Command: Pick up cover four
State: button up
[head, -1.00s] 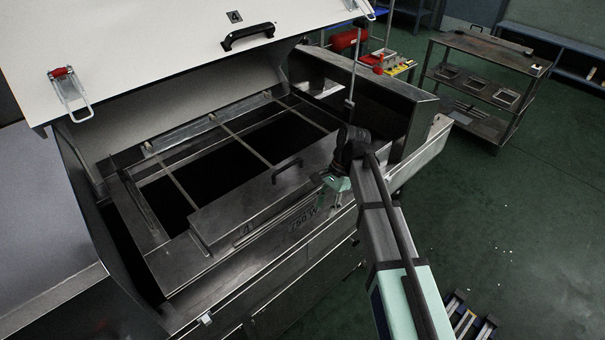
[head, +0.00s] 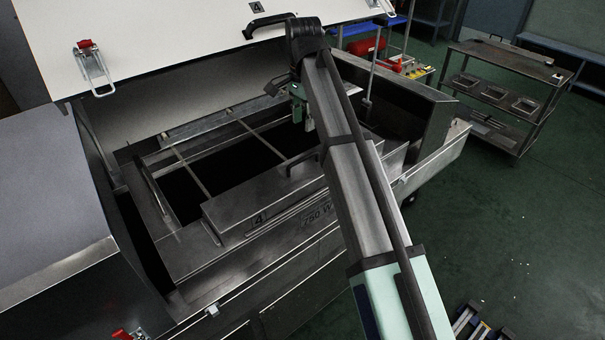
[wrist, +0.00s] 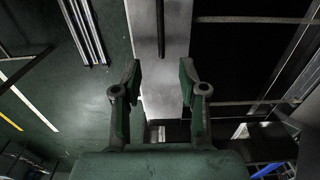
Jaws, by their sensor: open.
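Cover four (head: 248,198) is a grey metal cover lying along the front of the dryer's opening, with a "4" on its front edge. Its black handle (head: 303,159) stands up near its right part, partly behind my arm. My gripper (head: 304,122) is open and empty, raised above and behind the handle in the head view. In the wrist view my gripper's open fingers (wrist: 161,82) straddle the line of a pale metal surface, apparently the cover (wrist: 178,50), with a dark bar, apparently the handle (wrist: 161,30), ahead of the fingertips.
A raised white lid (head: 170,40) with a black handle (head: 262,24) hangs above the opening, close to my wrist in the picture. Behind the cover is a dark open pit with thin crossbars (head: 195,172). A metal shelf cart (head: 500,95) stands at the right on clear green floor.

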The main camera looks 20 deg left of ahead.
aim_at(303, 158)
notch_tip(303, 158, down, 9)
jog(key=shift+p, duration=1.15)
jog(key=shift+f+p, duration=1.25)
jog(key=shift+f, duration=1.35)
grip_shut()
